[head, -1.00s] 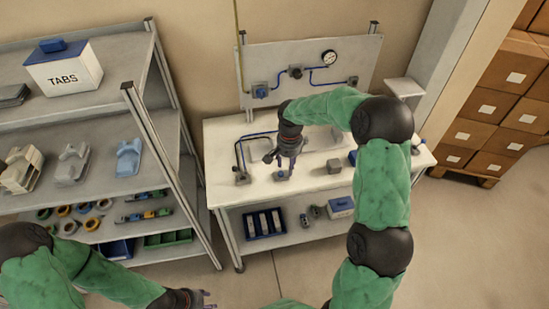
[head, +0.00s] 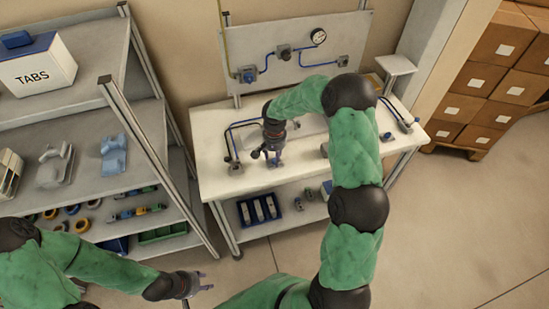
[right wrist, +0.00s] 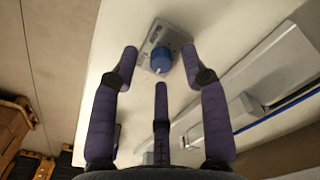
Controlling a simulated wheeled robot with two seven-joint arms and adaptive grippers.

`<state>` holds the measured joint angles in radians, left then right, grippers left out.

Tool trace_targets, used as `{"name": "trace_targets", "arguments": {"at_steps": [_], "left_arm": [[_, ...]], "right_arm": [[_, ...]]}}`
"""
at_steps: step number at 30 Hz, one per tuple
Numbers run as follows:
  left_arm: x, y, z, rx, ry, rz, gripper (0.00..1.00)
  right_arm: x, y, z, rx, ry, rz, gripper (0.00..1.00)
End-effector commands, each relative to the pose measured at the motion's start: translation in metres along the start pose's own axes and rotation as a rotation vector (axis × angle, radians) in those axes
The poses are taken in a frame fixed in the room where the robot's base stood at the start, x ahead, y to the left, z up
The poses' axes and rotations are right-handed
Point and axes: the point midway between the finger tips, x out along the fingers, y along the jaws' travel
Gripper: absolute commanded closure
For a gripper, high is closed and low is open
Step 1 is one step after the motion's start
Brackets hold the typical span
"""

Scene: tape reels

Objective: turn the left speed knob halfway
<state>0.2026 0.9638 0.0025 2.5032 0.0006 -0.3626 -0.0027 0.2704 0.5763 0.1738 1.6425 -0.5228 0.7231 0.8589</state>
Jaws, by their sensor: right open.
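A round blue knob (right wrist: 161,59) with a small light mark sits on a grey base (right wrist: 166,36) in the right wrist view. My right gripper (right wrist: 160,70) is open, with its fingertips spread around the knob. No finger clearly touches it. In the head view my right gripper (head: 272,158) points down at the white bench (head: 215,128) and the knob is mostly hidden there. Another blue knob (head: 387,136) stands on the bench's right part. My left gripper (head: 203,281) is empty, low in front of the shelf, its fingers apart.
A back panel (head: 310,50) carries blue pipes, valves and a gauge (head: 318,37). A pipe fitting (head: 235,168) stands left of my right gripper. A grey shelf unit (head: 85,100) is at the left. Stacked boxes (head: 490,95) are at the right.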

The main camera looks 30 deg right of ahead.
Motion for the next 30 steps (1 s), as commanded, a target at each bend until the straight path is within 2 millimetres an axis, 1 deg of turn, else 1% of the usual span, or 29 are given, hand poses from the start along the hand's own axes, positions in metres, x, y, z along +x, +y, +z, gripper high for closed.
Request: {"name": "trace_targets", "arguments": {"at_steps": [1,5,14,15,17,18,19,30], "left_arm": [[0.0004,-0.0002,0.0000,0.000,0.000,0.000,0.60],[0.0007,-0.0003,0.0000,0.000,0.000,0.000,0.60],[0.0006,-0.0002,0.0000,0.000,0.000,0.000,0.60],[0.0006,-0.0002,0.0000,0.000,0.000,0.000,0.60],[0.0006,-0.0002,0.0000,0.000,0.000,0.000,0.60],[0.0007,-0.0002,0.0000,0.000,0.000,0.000,0.60],[0.0007,-0.0002,0.0000,0.000,0.000,0.000,0.60],[0.0011,-0.0004,-0.0001,0.000,0.000,0.000,0.60]], "right_arm": [[0.0047,0.0001,-0.0003,0.000,0.000,0.000,0.54],[0.0114,0.0002,-0.0003,-0.001,0.000,0.000,0.54],[0.0126,0.0001,-0.0004,0.000,0.001,0.000,0.54],[0.0125,0.0001,-0.0004,0.000,0.001,0.000,0.66],[0.0125,0.0001,-0.0004,0.000,0.001,0.000,0.83],[0.0125,0.0001,-0.0004,0.000,0.001,0.000,0.94],[0.0125,0.0001,-0.0003,0.000,0.001,0.000,1.00],[0.0131,0.0000,0.0008,-0.027,-0.001,0.000,1.00]]}}
